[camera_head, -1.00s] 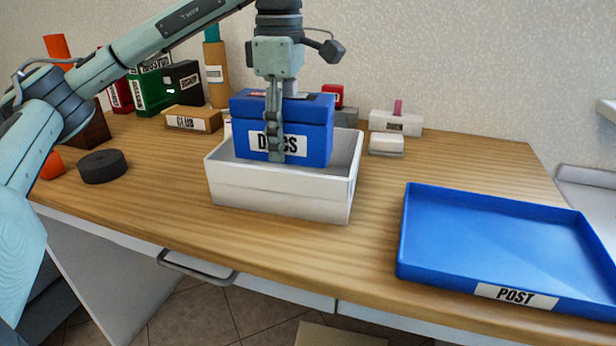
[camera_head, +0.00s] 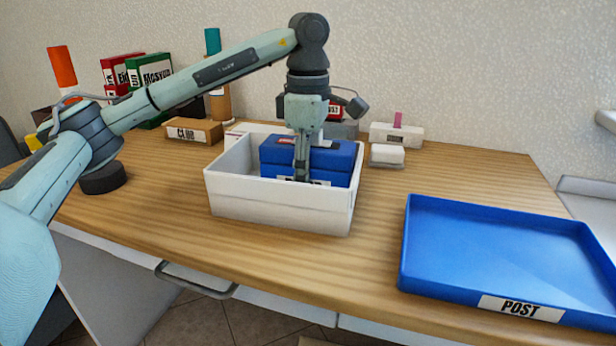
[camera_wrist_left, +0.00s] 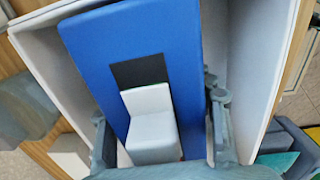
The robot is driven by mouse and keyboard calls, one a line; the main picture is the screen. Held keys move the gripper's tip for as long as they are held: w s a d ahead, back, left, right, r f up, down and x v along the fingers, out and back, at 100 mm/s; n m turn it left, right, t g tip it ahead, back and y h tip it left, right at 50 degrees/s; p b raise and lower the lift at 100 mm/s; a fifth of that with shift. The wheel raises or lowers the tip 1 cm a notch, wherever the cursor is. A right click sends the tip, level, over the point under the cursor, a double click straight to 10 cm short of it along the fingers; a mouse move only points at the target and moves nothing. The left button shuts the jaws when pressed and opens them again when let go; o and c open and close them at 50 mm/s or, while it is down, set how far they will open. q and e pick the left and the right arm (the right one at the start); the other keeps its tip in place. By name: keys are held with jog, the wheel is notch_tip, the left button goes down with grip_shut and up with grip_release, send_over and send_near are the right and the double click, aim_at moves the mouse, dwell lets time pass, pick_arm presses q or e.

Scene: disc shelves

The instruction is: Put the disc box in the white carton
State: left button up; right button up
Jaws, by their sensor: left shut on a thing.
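The blue disc box (camera_head: 335,160) is inside the white carton (camera_head: 280,205), toward its right side, with its lower part hidden by the carton's front wall. My left gripper (camera_head: 302,172) reaches down into the carton and is shut on the disc box. In the left wrist view the blue box (camera_wrist_left: 95,45) lies between the two fingers (camera_wrist_left: 165,145), with carton walls (camera_wrist_left: 245,60) around it. I cannot tell whether the box touches the carton floor. My right gripper is not in view.
A blue tray labelled POST (camera_head: 500,245) lies at the right front. A CLUB box (camera_head: 194,131), a black disc (camera_head: 103,178) and upright folders (camera_head: 150,75) stand at the left. A small white block (camera_head: 387,154) sits right of the carton. The table front is clear.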

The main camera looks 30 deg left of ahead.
pick_arm(q)
jog(key=o, duration=0.9)
jog(key=shift+f, duration=0.1)
jog(key=o, duration=0.4)
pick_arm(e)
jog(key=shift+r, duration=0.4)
pick_arm(q)
jog(key=shift+r, duration=0.5)
notch_tip(320, 180, up, 3)
jog(key=shift+r+p, duration=0.2)
jog(key=shift+p, duration=0.1)
notch_tip(320, 180, up, 7)
jog(key=shift+r+p, duration=0.2)
jog(key=shift+p, duration=1.05)
jog(key=shift+r, duration=0.25)
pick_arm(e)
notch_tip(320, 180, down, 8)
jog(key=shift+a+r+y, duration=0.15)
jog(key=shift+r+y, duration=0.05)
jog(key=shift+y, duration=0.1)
